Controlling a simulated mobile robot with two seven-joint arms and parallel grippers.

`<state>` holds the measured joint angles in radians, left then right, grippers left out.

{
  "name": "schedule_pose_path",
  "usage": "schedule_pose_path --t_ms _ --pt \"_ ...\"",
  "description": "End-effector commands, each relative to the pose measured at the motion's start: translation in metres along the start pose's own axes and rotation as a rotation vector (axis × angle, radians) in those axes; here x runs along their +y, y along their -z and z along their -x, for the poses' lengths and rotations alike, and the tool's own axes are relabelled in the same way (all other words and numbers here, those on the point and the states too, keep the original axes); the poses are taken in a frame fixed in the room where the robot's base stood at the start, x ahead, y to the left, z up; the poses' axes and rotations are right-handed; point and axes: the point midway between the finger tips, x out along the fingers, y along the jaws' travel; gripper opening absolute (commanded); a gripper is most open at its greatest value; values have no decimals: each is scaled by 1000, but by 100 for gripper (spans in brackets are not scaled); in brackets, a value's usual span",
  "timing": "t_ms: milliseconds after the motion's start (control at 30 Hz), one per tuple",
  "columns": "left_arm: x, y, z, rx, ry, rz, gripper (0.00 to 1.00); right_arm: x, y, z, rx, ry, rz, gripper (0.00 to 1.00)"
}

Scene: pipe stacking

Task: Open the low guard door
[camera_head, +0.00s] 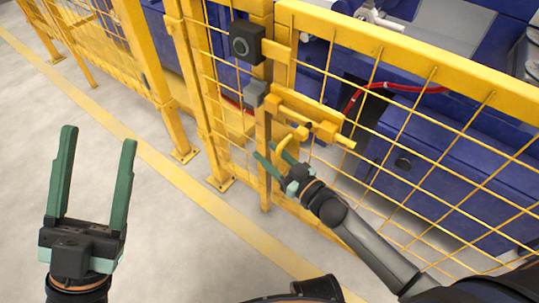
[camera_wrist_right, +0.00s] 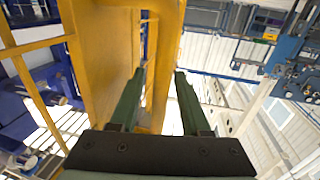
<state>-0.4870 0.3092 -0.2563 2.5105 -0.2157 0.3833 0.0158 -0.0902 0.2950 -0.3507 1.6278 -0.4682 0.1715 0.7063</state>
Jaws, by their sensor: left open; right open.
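The low guard door (camera_head: 440,78) is a yellow frame with wire mesh at the right of the head view. A yellow latch bar with a handle (camera_head: 318,128) sits on its left edge, beside a yellow post. The door looks shut against the post. My right gripper (camera_head: 267,151) is open, just below and left of the handle; the head view does not settle whether it touches anything. In the right wrist view, my right gripper's green fingers (camera_wrist_right: 160,75) are apart, with a yellow upright (camera_wrist_right: 163,50) beyond and between them. My left gripper (camera_head: 100,136) is open and empty, away from the door.
A black box with a round face (camera_head: 245,44) and a smaller grey box (camera_head: 256,94) are fixed near the post. Yellow fencing (camera_head: 110,60) continues left. Blue machinery (camera_head: 430,165) stands behind the door. The grey floor (camera_head: 180,240), with a yellow line, is clear.

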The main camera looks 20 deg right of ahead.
Motion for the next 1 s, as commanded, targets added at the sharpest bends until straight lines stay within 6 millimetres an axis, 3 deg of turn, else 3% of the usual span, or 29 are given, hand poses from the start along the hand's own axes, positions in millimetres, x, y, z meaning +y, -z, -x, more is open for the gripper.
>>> schedule_pose_path --t_ms 233,633,1000 --pt "0 0 0 -2 0 1 64 0 0 0 -1 0 -1 46" --pt "0 0 0 -2 1 3 64 0 0 0 -1 0 -1 1" --pt "0 0 0 -1 2 4 64 0 0 0 -1 0 -1 0"
